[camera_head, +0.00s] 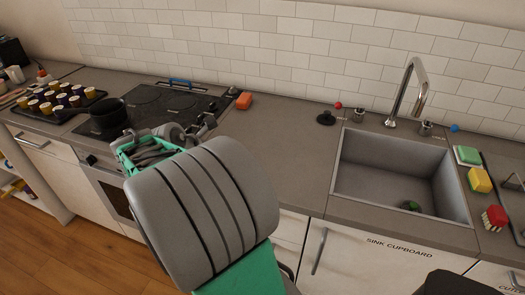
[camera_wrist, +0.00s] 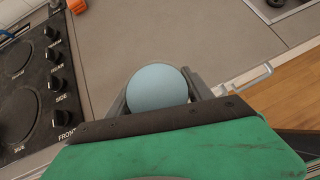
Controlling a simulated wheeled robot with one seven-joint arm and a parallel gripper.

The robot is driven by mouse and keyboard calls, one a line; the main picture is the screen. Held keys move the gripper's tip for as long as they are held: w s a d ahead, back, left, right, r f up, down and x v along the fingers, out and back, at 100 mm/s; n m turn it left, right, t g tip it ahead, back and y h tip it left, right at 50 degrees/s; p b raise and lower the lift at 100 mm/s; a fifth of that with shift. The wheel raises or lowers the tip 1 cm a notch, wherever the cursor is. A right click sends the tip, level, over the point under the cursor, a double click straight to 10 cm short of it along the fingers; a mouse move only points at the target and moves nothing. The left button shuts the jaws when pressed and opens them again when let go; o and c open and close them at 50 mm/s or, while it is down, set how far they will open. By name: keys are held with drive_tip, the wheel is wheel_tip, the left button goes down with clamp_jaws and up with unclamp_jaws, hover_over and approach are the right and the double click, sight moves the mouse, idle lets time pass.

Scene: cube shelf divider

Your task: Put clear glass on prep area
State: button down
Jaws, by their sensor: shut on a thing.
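My gripper (camera_wrist: 157,90) is shut on a pale blue round thing (camera_wrist: 157,86), seen end-on between its two fingers in the wrist view. It may be the clear glass, but its sides are hidden and I cannot tell for sure. In the head view my arm hides the held thing. In the wrist view the held thing is over the bare grey worktop (camera_wrist: 185,35), beside the hob. No marking for the prep area is readable; a clear stretch of worktop (camera_head: 275,150) lies between hob and sink.
The black hob (camera_head: 165,100) carries a dark pot (camera_head: 107,116). A tray of several cups (camera_head: 88,107) stands left of it. An orange block (camera_head: 244,100) lies to its right. A sink (camera_head: 395,185) with a tall tap (camera_head: 410,90) and a black stopper (camera_head: 326,118) are farther right.

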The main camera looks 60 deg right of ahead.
drive_tip(key=s+d+r+m+g+y, duration=0.1)
drive_tip(key=s+d+r+m+g, duration=0.2)
drive_tip(key=s, duration=0.8)
drive_tip(key=s+d+r+m+g+y, duration=0.1)
drive_tip(key=s+d+r+m, duration=0.25)
drive_tip(key=s, duration=0.65)
drive_tip(key=shift+n, duration=0.25)
drive_tip(key=w+d+f, duration=0.2)
drive_tip(key=w+f, duration=0.1)
drive_tip(key=w+d+f, duration=0.3)
drive_tip(key=w, duration=0.1)
drive_tip(key=w+d+f, duration=0.3)
drive_tip(key=shift+w+d, duration=0.1)
drive_tip(key=shift+w, duration=0.1)
wheel_tip(320, 180, down, 3)
drive_tip(key=shift+f, duration=0.1)
drive_tip(key=shift+c, duration=2.1)
unclamp_jaws()
drive_tip(key=shift+f, duration=0.1)
